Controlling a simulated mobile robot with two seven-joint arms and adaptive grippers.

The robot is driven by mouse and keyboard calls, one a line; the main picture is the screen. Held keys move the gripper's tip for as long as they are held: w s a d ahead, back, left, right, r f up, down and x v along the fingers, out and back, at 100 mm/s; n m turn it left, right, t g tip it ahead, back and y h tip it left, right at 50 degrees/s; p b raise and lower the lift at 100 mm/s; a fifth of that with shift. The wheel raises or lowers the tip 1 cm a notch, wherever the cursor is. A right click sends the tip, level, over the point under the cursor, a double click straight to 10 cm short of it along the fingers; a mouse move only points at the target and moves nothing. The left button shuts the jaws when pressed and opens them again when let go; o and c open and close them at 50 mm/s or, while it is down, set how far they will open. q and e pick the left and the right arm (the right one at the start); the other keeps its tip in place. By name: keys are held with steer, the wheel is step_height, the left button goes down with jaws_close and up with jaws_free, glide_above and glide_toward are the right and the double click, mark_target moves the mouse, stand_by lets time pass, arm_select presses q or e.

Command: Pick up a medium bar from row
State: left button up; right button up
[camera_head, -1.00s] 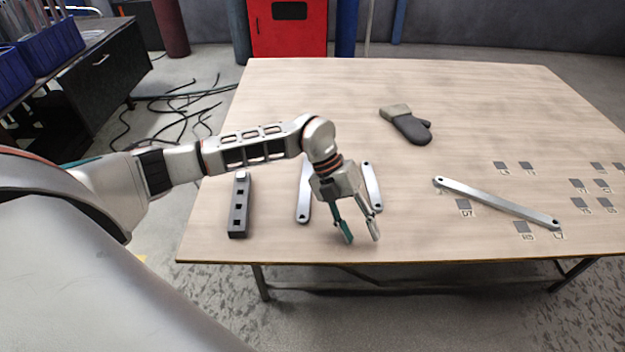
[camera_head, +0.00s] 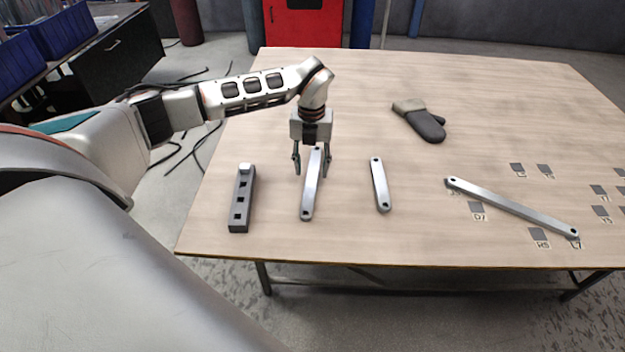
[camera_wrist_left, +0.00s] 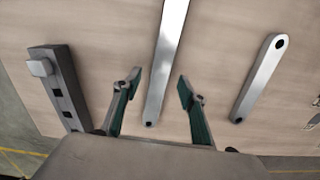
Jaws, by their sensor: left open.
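A medium silver bar (camera_head: 309,194) with a hole near each end lies on the table, pointing away from me. My left gripper (camera_head: 312,172) is open and points down over the far part of this bar, one finger on each side. In the left wrist view the bar (camera_wrist_left: 166,60) runs between the two open fingers (camera_wrist_left: 159,82). Whether the fingertips touch the table cannot be told. A shorter bar (camera_head: 380,186) lies to the right, and a longer bar (camera_head: 510,207) lies slanted further right. My right gripper is not in view.
A dark block with square holes (camera_head: 241,205) and a light peg at its far end stands left of the bars. A dark mitt (camera_head: 424,124) lies further back. Several labelled grey squares (camera_head: 539,234) mark the table's right side.

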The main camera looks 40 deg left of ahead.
mark_target(312, 177)
arm_select(q)
step_height(312, 177, down, 3)
steer(key=shift+r, duration=0.15)
jaws_close()
